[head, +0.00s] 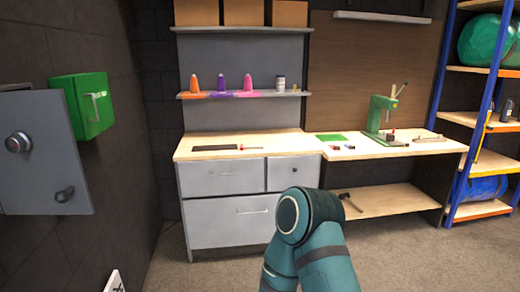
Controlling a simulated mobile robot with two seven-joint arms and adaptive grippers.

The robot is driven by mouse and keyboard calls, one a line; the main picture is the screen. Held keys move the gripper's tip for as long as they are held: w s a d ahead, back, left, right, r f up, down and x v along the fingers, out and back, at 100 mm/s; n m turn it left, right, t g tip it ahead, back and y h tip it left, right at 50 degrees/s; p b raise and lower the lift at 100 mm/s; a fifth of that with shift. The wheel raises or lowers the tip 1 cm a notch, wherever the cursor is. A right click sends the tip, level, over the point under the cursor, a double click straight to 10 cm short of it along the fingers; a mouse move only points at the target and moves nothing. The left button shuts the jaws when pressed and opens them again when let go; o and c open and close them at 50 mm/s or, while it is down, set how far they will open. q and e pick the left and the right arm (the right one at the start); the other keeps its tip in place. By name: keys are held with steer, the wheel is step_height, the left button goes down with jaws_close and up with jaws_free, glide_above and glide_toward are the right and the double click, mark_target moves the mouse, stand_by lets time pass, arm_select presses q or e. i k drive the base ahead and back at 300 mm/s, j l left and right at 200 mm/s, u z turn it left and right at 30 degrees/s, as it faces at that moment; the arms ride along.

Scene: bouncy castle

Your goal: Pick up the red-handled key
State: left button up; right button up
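I cannot clearly make out a red-handled key. A small thin item with a red end (242,147) lies on the wooden top of the grey drawer cabinet, too small to name. A small red item (334,147) lies on the lower workbench to its right, also too small to tell. A teal link of my own arm rises from the bottom edge in front of the cabinet. Neither of my grippers shows.
The grey drawer cabinet (222,213) has its drawers shut. The workbench (390,150) bears a green press (379,115). A green box (88,104) and a grey metal door (40,150) are at the left. A blue-framed rack (483,105) stands right. Floor in front is clear.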

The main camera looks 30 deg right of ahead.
mark_target(242, 147)
steer(key=i+l+z, duration=0.1)
steer(key=z, duration=0.3)
steer(key=i+z, duration=0.5)
steer(key=z, duration=0.3)
steer(key=i+j+z, duration=0.25)
steer(key=i, duration=0.25)
steer(key=i+j+z, duration=0.25)
steer(key=i, duration=0.25)
steer(key=i+j, duration=0.05)
steer(key=j, duration=0.05)
